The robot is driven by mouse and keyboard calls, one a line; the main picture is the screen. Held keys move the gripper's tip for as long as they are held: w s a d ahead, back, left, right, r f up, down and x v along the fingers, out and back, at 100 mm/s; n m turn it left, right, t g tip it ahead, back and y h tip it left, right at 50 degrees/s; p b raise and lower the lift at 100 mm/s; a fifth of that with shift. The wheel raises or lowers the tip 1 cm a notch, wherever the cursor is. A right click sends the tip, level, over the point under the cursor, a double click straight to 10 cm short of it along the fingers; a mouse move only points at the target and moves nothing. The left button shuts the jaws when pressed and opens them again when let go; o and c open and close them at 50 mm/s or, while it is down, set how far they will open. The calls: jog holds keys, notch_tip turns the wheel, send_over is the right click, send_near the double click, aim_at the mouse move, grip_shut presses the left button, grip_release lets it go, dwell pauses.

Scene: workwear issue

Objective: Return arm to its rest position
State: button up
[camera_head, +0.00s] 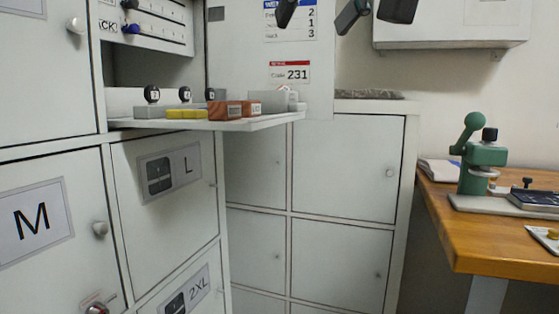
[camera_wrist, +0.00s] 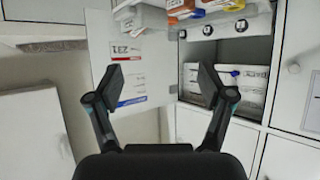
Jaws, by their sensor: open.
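My gripper (camera_head: 318,14) shows only in part at the top edge of the head view, as dark finger parts in front of the open cabinet door (camera_head: 237,62). In the wrist view my gripper (camera_wrist: 160,85) has its two black fingers spread wide, with nothing between them. The door with its printed sheets lies beyond the fingers there. Most of my arm is out of view, so its full pose is hidden.
A pull-out shelf (camera_head: 265,123) bears several small blocks and black knobs. Lockers labelled M (camera_head: 31,222) and L (camera_head: 169,173) are below it. A white wall cabinet (camera_head: 450,23) hangs right of my gripper. A green press (camera_head: 481,155) stands on a wooden bench (camera_head: 510,238).

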jog(key=w+d+f+m+g+h, duration=0.1)
jog(key=w+f, duration=0.2)
jog(key=f, duration=0.8)
jog(key=w+d+f+m+g+h, duration=0.15)
jog(key=w+f, duration=0.25)
jog(key=f, duration=0.7)
jog(key=s+d+f+g, duration=0.1)
jog(key=s+d+f, duration=0.1)
jog(key=s+f, duration=0.4)
jog(key=s+d+f+m+g+h, duration=0.1)
jog(key=s+d+f, duration=0.2)
jog(key=f, duration=1.2)
jog(key=s+d+f+m+g+h, duration=0.1)
jog(key=s+d+f, duration=0.2)
jog(key=s+f, duration=0.6)
notch_tip(320, 180, down, 2)
jog(key=shift+d, duration=0.25)
